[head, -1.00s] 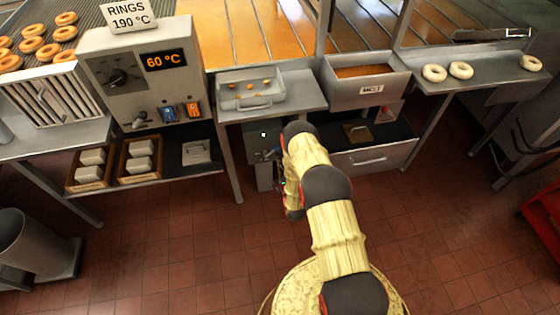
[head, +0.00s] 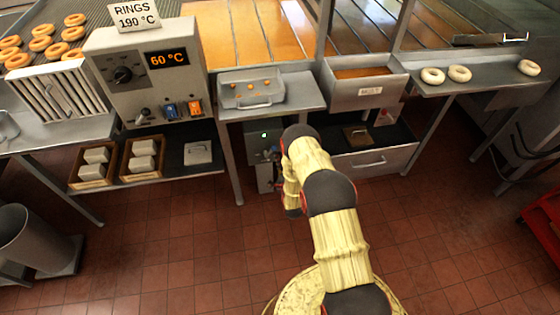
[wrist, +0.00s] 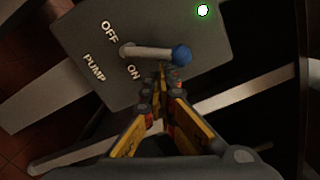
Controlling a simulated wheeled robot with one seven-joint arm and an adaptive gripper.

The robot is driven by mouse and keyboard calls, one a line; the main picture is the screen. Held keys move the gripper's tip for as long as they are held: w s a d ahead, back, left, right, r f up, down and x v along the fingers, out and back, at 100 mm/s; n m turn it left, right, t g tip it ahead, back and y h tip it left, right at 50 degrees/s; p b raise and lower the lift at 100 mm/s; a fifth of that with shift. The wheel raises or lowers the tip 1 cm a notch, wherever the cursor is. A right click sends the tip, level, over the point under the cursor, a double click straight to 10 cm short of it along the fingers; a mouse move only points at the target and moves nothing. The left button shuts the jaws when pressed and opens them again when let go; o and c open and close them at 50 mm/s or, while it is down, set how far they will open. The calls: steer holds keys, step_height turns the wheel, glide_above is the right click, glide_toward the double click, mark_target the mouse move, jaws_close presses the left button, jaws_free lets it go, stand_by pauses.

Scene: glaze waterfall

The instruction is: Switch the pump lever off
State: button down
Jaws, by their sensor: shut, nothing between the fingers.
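The pump box (wrist: 85,45) is a dark grey panel in the wrist view, marked PUMP, OFF and ON, with a lit green lamp (wrist: 203,10). Its lever (wrist: 150,52) is a metal rod with a blue knob (wrist: 181,54). The rod starts between the OFF and ON marks and points right. My gripper (wrist: 160,82) is shut and empty, its tips just below the rod on the ON side. I cannot tell whether they touch it. In the head view the pump box (head: 256,136) is under the middle shelf; my arm hides most of the gripper.
A steel shelf with a tray (head: 250,91) is above the pump box. A drawer unit (head: 372,162) stands to its right and a low shelf with wooden boxes (head: 138,160) to its left. A table leg (head: 231,165) is close by. The tiled floor in front is clear.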

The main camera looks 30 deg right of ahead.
mark_target(272, 151)
steer(key=n, duration=0.2)
steer(key=a+r+n, duration=0.1)
steer(key=n, duration=0.1)
steer(key=a+r+n, duration=0.1)
steer(key=n, duration=0.1)
steer(key=shift+w+r+n, duration=0.25)
steer(key=shift+w+n, duration=0.05)
steer(key=shift+w, duration=0.05)
steer(key=n, duration=0.2)
steer(key=a+n, duration=0.2)
steer(key=n, duration=0.1)
steer(key=shift+w+a+r+n+g+b, duration=0.25)
steer(key=shift+w+r+n+g+b, duration=0.05)
steer(key=shift+w+r+g, duration=0.1)
steer(key=shift+a+n, duration=0.2)
steer(key=shift+n, duration=0.1)
steer(key=shift+a+f, duration=0.1)
steer(key=shift+a, duration=0.2)
steer(key=shift+w, duration=0.1)
